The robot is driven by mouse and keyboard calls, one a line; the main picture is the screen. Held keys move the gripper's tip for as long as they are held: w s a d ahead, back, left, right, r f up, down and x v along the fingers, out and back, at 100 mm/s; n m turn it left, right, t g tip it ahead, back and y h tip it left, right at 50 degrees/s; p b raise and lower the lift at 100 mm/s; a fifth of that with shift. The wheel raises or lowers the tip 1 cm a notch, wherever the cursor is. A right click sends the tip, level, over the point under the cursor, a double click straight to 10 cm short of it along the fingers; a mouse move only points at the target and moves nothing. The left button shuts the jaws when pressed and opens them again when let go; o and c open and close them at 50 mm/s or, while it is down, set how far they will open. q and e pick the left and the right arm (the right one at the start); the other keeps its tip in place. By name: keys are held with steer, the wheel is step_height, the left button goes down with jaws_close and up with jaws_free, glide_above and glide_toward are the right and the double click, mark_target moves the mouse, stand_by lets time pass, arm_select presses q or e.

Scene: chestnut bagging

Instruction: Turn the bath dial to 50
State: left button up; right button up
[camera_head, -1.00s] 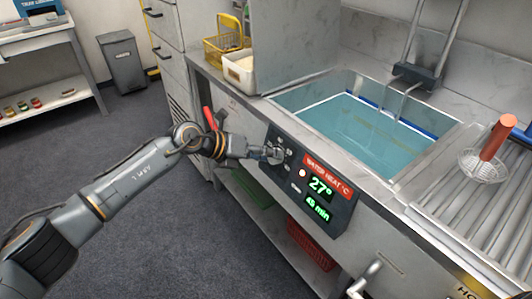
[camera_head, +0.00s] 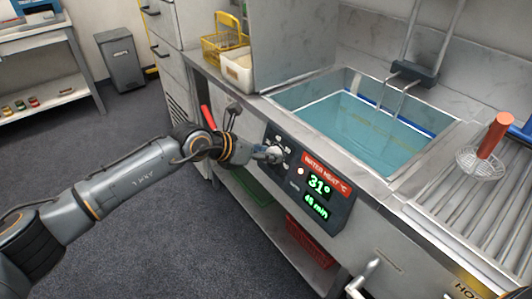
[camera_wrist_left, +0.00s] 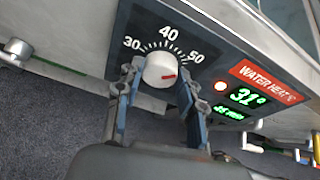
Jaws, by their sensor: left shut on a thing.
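The knob is partly hidden in the head view. The green display (camera_head: 319,183) reads 31° beside the red WATER HEAT label (camera_head: 326,171). My right gripper is out of view.
The water bath (camera_head: 365,130) is set in the metal counter above the panel. A wire skimmer with an orange handle (camera_head: 494,135) lies on the ribbed drainer at right. A yellow basket (camera_head: 222,44) and white bin stand behind. A red crate (camera_head: 306,244) sits below.

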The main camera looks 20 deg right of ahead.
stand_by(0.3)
arm_select(q)
steer(key=o, duration=1.2)
steer(key=shift+c, duration=0.2)
steer(key=v, duration=1.2)
steer(key=shift+s, duration=0.1)
